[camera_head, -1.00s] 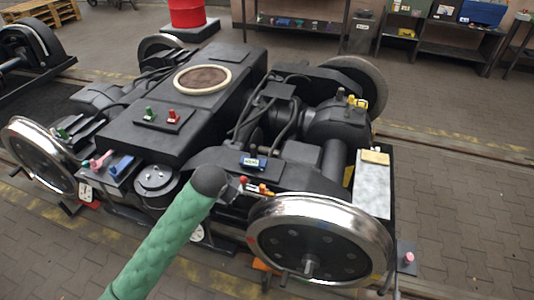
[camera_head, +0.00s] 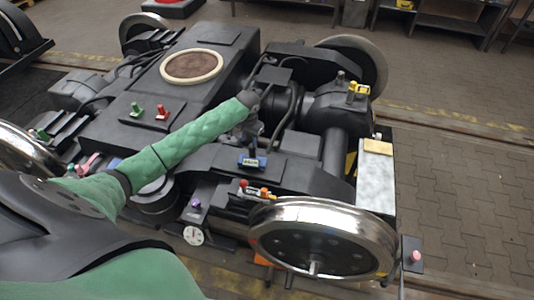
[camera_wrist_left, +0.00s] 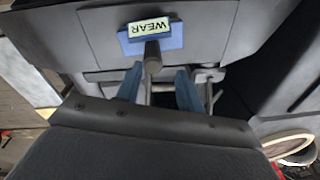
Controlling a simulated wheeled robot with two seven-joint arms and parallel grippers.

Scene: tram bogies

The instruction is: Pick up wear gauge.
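The wear gauge (camera_head: 255,163) is a small blue block with a pale label on the dark bogie frame. In the left wrist view the blue block (camera_wrist_left: 173,41) has a label reading WEAR, upside down, and a dark, round-ended handle (camera_wrist_left: 152,60). My left gripper (camera_wrist_left: 157,78) is open, its two blue fingers spread on either side of the line of the handle. The handle's end lies close to the gap between the fingertips; contact cannot be told. In the head view my left gripper (camera_head: 250,143) is just above the gauge, partly hidden by its wrist. My right gripper is out of view.
A shiny wheel (camera_head: 322,240) stands in front of the gauge. Small red and orange parts (camera_head: 254,190) sit between them. Green (camera_head: 136,110) and red (camera_head: 162,112) pegs stand on the bogie's top. A round dial (camera_head: 193,235) is below left. Paved floor is clear at right.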

